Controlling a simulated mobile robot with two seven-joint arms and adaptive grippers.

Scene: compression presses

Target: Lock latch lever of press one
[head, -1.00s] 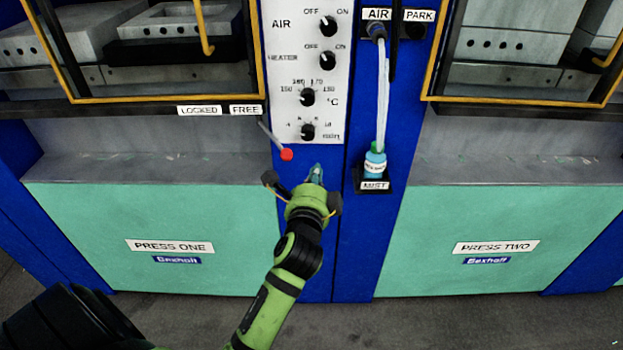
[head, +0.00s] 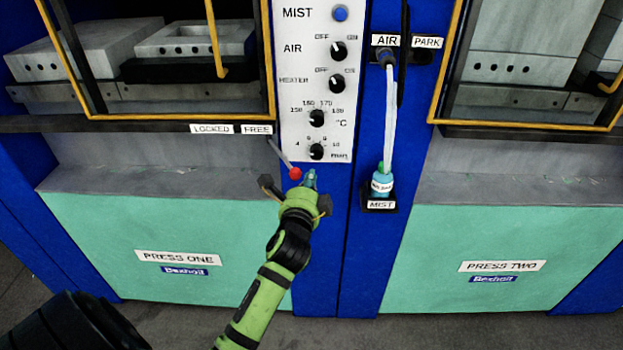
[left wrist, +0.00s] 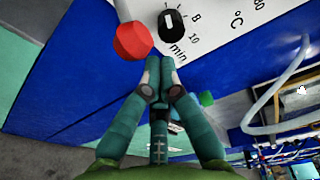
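The latch lever of press one is a thin grey rod (head: 280,153) with a red knob (head: 295,173). It slants down to the right from the press's front ledge, by the FREE label (head: 256,129) and away from the LOCKED label (head: 212,129). My left gripper (head: 310,178) is just right of the knob, its fingers together with nothing visible between them. In the left wrist view the red knob (left wrist: 133,40) sits left of the shut fingertips (left wrist: 160,65); I cannot tell if they touch. My right gripper is not in view.
The control panel (head: 298,90) with knobs is right above the lever. A mist bottle (head: 382,182) with a pale hose (head: 388,120) stands to the right on the blue post. Press two's green front (head: 500,235) is farther right. The space before the green panels is open.

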